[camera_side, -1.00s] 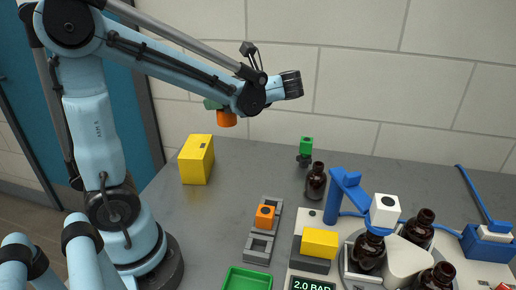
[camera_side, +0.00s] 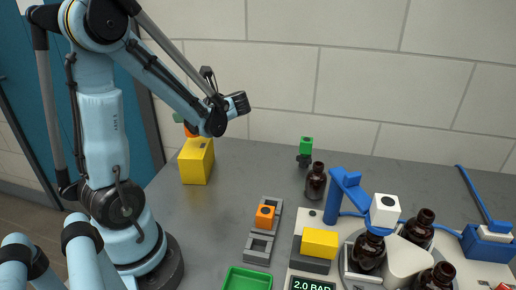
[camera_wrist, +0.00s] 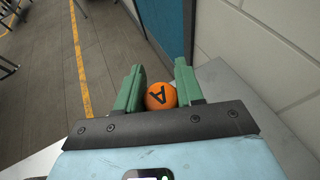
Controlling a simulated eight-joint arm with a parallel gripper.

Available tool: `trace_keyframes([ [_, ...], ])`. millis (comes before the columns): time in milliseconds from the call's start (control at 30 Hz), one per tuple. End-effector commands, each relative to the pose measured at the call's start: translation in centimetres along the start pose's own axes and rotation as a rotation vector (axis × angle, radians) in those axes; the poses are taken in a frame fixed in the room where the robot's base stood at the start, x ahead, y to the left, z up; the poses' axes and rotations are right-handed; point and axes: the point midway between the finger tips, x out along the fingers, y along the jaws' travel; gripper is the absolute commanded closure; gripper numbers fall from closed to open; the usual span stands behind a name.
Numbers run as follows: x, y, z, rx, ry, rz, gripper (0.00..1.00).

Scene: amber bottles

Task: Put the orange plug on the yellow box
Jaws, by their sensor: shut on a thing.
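The orange plug (camera_wrist: 160,96), round with a black "A" on its end, sits between the two green fingers of my gripper (camera_wrist: 161,86), which is shut on it. In the side view the plug (camera_side: 190,132) shows as a small orange piece, mostly hidden by my arm. It appears just above the back top edge of the yellow box (camera_side: 195,165). I cannot tell whether it touches the box or is beyond it. The box stands upright at the left of the grey bench and does not show in the wrist view. My gripper (camera_side: 179,119) is largely hidden there.
An orange block (camera_side: 264,216) sits in a grey rack (camera_side: 258,248). A smaller yellow block (camera_side: 320,242), a green tray (camera_side: 247,279), brown bottles (camera_side: 316,181) and a blue stand (camera_side: 332,200) lie to the right. A wall (camera_side: 300,70) is behind. Bench between box and rack is clear.

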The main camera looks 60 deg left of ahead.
Motion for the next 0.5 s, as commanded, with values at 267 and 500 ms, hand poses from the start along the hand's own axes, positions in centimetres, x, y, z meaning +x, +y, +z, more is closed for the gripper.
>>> trace_keyframes([
  [267,1.1,-0.1,-2.7,0.0,0.0,0.0,0.95],
  [500,1.3,0.0,-3.4,0.0,0.0,0.0,0.95],
])
